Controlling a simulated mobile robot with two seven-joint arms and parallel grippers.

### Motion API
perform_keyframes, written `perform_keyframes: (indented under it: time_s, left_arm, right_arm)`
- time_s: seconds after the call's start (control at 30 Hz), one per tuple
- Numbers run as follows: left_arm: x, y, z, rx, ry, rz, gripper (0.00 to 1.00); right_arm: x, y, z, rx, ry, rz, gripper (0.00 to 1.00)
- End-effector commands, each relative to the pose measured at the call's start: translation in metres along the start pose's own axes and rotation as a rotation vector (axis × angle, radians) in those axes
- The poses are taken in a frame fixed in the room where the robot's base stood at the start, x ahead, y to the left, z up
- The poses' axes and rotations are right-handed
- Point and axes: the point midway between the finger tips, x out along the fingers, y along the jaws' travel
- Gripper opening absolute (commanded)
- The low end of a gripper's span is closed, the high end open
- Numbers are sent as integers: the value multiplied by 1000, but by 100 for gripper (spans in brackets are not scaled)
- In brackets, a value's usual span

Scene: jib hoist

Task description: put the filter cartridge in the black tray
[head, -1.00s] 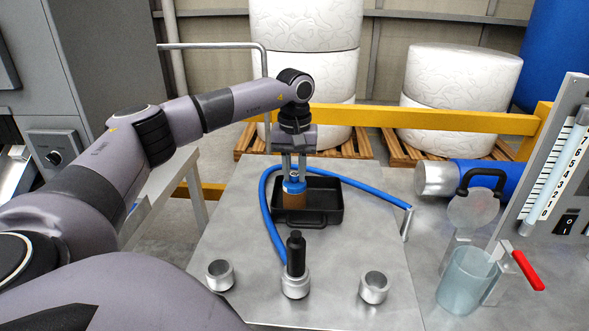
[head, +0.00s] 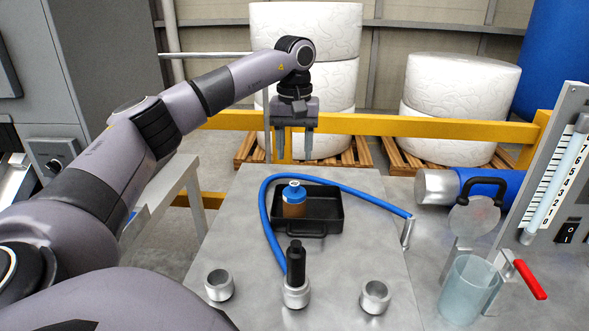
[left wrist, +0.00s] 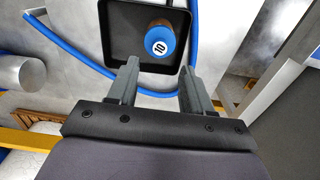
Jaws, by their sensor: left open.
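The filter cartridge (head: 294,203), brown with a blue top, stands upright inside the black tray (head: 328,228), toward its left side. In the left wrist view the cartridge's blue top (left wrist: 168,38) carries a white disc marked 10, and it sits inside the black tray (left wrist: 122,52) near one wall. My left gripper (head: 295,158) is open and empty, above and behind the tray, clear of the cartridge. Its two fingers (left wrist: 160,85) show apart in the left wrist view with nothing between them. My right gripper is not in view.
A blue hose (head: 265,215) curves around the tray. A black-handled part (head: 295,265) stands in the middle metal cup, between two empty cups (head: 219,285) (head: 374,297). A clear beaker (head: 468,288) and a red lever (head: 530,279) are at right. A yellow rail (head: 400,125) runs behind.

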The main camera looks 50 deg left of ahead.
Motion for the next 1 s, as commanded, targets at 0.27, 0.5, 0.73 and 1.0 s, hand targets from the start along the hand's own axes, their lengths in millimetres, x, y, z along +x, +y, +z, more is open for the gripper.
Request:
perform_keyframes:
  time_s: [0.27,0.5,0.73,1.0]
  left_arm:
    - [-38,0,0,-1,0,0,50]
    - [-42,0,0,0,0,0,50]
    - [-42,0,0,0,-1,0,50]
    - [-41,0,0,0,-1,-1,50]
  right_arm:
    - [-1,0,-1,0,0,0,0]
    - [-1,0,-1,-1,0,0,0]
    - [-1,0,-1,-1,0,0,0]
    - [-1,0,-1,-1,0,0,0]
